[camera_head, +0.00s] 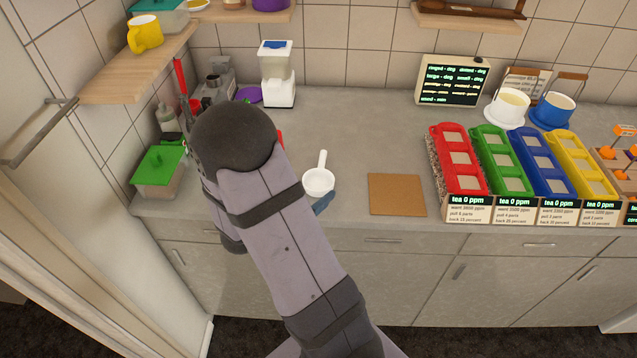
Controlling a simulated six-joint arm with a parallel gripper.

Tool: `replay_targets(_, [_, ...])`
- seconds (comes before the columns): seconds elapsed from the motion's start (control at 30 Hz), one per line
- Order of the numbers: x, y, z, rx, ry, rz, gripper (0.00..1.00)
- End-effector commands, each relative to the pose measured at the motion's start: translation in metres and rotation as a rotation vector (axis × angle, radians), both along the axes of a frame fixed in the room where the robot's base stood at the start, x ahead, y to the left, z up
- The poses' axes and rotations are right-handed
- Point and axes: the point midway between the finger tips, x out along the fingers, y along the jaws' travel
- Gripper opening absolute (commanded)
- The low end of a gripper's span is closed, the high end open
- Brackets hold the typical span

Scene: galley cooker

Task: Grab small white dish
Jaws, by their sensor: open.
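A small white dish (318,181) with a short handle pointing to the back lies on the grey counter, just right of my arm. It looks empty, and nothing is seen holding it. My arm crosses the middle left of the view and its dark joint covers part of the counter.
A brown square board (397,194) lies right of the dish. Red (458,160), green, blue and yellow racks stand farther right. A white appliance (278,75) stands at the back, and a green-lidded box (159,170) at left. Counter between dish and board is clear.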

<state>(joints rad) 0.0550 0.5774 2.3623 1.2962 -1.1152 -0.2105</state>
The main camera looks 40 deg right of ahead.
Motion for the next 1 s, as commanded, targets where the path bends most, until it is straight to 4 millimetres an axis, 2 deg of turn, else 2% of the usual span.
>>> replay_targets(0.3, [0.008,-0.033,-0.015,0.001,0.001,-0.003,0.82])
replay_targets(0.63, [0.011,-0.038,-0.018,0.001,0.000,0.001,0.82])
replay_targets(0.67, [0.011,-0.038,-0.018,0.001,0.000,0.001,0.80])
replay_targets(0.8, [0.011,-0.038,-0.018,0.001,0.000,0.001,0.46])
replay_targets(0.83, [0.011,-0.038,-0.018,0.001,0.000,0.001,0.41])
replay_targets(1.0, [0.011,-0.038,-0.017,0.000,0.000,0.001,0.41])
